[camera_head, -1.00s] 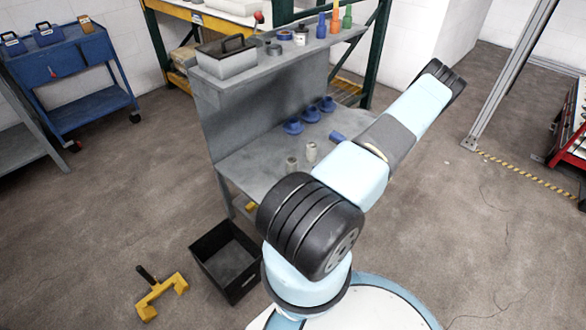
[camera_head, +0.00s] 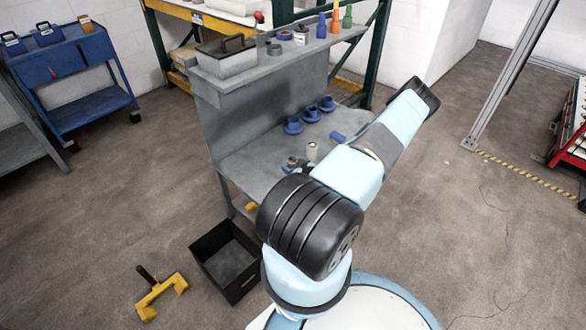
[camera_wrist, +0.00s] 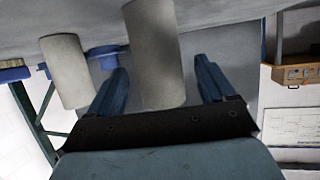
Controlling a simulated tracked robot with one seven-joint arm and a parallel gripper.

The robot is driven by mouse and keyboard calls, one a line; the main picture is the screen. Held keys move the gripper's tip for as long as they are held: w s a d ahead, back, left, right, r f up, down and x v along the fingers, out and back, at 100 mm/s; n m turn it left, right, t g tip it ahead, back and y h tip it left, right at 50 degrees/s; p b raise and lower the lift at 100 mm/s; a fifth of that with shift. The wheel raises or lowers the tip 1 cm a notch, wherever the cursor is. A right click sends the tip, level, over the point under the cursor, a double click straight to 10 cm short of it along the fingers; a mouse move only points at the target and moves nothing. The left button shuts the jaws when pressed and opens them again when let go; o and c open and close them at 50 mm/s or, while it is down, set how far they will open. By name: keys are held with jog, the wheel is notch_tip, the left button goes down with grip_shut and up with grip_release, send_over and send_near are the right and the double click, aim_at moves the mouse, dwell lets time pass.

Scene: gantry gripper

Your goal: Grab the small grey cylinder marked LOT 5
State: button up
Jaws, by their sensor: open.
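Two plain grey cylinders stand on the grey bench. In the wrist view, which is upside down, the larger-looking cylinder (camera_wrist: 155,55) sits between the two blue fingers of my gripper (camera_wrist: 161,78), with a gap on each side. The other cylinder (camera_wrist: 64,72) is outside the left finger. In the head view one cylinder (camera_head: 311,152) shows clearly; the other is mostly hidden by my gripper (camera_head: 294,162) and arm. My gripper is open and holds nothing. No LOT 5 marking is readable on either cylinder.
A raised shelf (camera_head: 240,88) holds a grey toolbox (camera_head: 226,58) and coloured bottles. A black bin (camera_head: 226,262) stands on the floor at the bench's front left.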

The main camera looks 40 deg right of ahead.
jog(key=shift+x, duration=0.9)
jog(key=c, duration=1.4)
jog(key=shift+r, duration=0.1)
